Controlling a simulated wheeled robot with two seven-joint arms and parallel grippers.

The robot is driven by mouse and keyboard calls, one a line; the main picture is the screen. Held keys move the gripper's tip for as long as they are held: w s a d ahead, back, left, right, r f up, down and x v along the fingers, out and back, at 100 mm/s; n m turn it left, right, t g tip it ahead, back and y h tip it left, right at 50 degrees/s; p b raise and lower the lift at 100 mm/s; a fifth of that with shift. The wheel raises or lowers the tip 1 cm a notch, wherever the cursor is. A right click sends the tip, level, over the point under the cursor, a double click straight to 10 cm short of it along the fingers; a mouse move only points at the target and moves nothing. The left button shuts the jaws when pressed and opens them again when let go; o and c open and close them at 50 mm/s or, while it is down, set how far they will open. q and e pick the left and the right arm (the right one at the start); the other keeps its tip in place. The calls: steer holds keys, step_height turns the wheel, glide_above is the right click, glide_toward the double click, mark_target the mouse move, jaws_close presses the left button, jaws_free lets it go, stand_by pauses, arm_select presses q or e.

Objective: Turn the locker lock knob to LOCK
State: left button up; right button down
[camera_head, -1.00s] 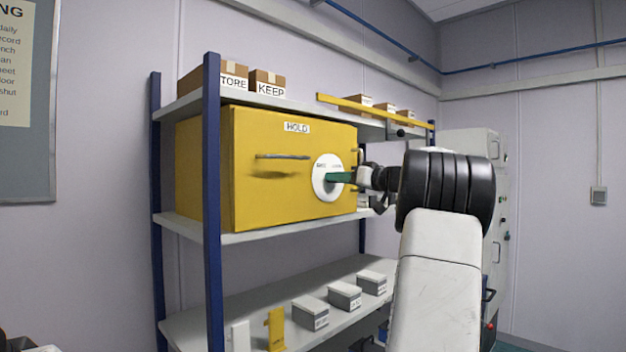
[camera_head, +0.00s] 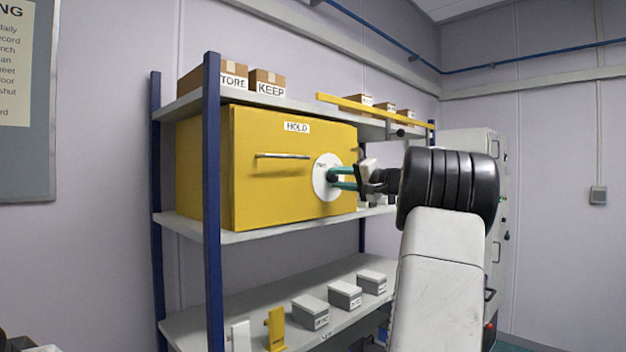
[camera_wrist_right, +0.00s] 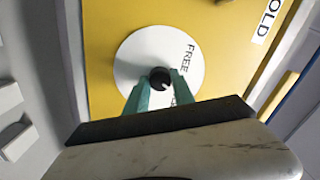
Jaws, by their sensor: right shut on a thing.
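The yellow locker (camera_head: 280,190) stands on the middle shelf with its door closed and a HOLD label on it. A white round dial (camera_head: 323,182) is on the right part of the door; it also shows in the right wrist view (camera_wrist_right: 130,75). The black lock knob (camera_wrist_right: 160,79) is at the dial's middle. My right gripper (camera_head: 338,179) has green fingers, one on each side of the knob, and is shut on it. In the right wrist view FREE is readable on the dial; the other word is mostly hidden by a finger. My left gripper is out of view.
A bar handle (camera_head: 283,156) sits on the door left of the dial. Cardboard boxes (camera_head: 267,84) and a yellow beam (camera_head: 360,106) are on the top shelf. Grey boxes (camera_head: 345,295) are on the lower shelf. A blue post (camera_head: 212,200) stands in front at the left.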

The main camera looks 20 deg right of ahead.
steer(key=shift+m, duration=1.8)
steer(key=c, duration=1.1)
jaws_free()
steer(key=shift+s, duration=0.1)
steer(key=v, duration=0.7)
steer(key=shift+s+d, duration=0.15)
steer(key=shift+s, duration=0.15)
